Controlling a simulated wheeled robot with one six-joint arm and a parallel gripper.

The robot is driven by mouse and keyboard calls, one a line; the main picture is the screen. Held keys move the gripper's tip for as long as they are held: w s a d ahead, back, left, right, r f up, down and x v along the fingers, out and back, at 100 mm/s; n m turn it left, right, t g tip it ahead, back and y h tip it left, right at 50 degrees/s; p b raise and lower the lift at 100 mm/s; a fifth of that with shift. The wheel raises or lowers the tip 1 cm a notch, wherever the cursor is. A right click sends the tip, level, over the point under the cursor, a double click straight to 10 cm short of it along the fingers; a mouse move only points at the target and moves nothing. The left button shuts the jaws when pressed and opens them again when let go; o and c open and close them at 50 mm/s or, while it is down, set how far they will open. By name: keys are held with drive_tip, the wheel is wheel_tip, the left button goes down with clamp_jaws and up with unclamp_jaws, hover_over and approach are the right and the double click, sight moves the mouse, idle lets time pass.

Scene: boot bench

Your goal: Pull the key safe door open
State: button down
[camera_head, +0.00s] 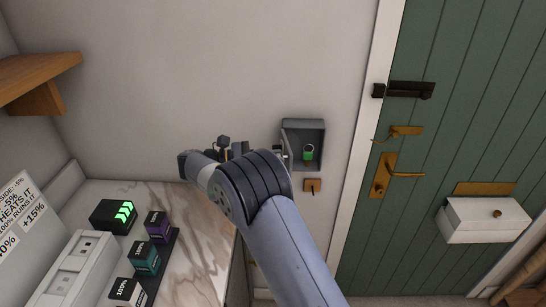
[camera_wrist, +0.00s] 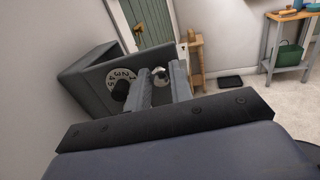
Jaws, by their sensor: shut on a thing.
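The key safe (camera_head: 303,127) is a grey box on the wall, left of the green door. Its front is open in the head view, and a green padlock-shaped item (camera_head: 308,153) shows inside. In the wrist view the key safe door (camera_wrist: 98,76) is a grey panel with a white number dial (camera_wrist: 121,84) and a round metal knob (camera_wrist: 160,73). My gripper (camera_wrist: 161,78) is shut on the knob, one finger on each side. In the head view my arm hides most of the door and the fingertips.
A marble-topped counter (camera_head: 195,225) with small boxes (camera_head: 145,257) stands at the lower left, below a wooden shelf (camera_head: 40,75). The green door (camera_head: 455,130) with brass handle (camera_head: 405,174) and a white box (camera_head: 485,220) are at the right. A small orange-brown plate (camera_head: 312,186) hangs below the safe.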

drive_tip(key=c, duration=1.3)
unclamp_jaws()
drive_tip(key=shift+s+d, duration=0.1)
